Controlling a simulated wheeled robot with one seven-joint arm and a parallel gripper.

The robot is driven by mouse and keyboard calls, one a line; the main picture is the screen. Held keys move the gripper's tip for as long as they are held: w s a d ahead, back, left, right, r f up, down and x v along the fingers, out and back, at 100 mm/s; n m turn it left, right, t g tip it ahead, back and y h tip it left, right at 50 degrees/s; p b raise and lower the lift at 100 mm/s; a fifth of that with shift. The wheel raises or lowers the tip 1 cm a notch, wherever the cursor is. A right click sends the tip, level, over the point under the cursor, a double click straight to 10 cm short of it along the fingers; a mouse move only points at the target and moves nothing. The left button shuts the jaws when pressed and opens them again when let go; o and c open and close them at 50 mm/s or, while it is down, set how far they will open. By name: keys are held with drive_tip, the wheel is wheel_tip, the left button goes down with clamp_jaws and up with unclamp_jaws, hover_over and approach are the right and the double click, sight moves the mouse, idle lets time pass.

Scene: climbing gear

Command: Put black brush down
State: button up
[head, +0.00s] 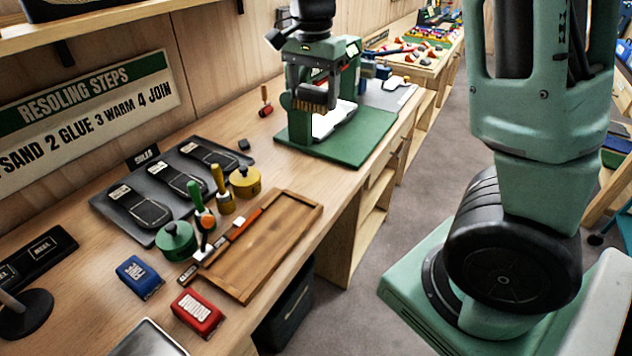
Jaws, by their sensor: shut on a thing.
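My gripper (313,78) hangs from its black wrist at the top middle of the head view. It is shut on a brush (314,104) with tan bristles pointing down; its body is mostly hidden by the fingers. The brush is in front of a green bench machine (352,52) and over its green base plate (372,138). I cannot tell whether the bristles touch anything. A white surface (338,120) shows just behind and below the brush.
Nearer on the wooden bench are a grey mat (103,207) with black soles, a green pot (177,241), a yellow pot (245,183), a wooden tray (262,260), and blue (139,277) and red (197,312) blocks. A red-handled tool (265,100) stands left of the machine.

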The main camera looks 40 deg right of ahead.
sight(314, 191)
wheel_tip(314, 191, down, 23)
drive_tip(key=shift+r, duration=0.1)
idle(0.3)
drive_tip(key=shift+f, duration=0.2)
drive_tip(key=o, duration=0.9)
drive_tip(key=shift+o, duration=0.2)
drive_tip(key=shift+r, duration=0.1)
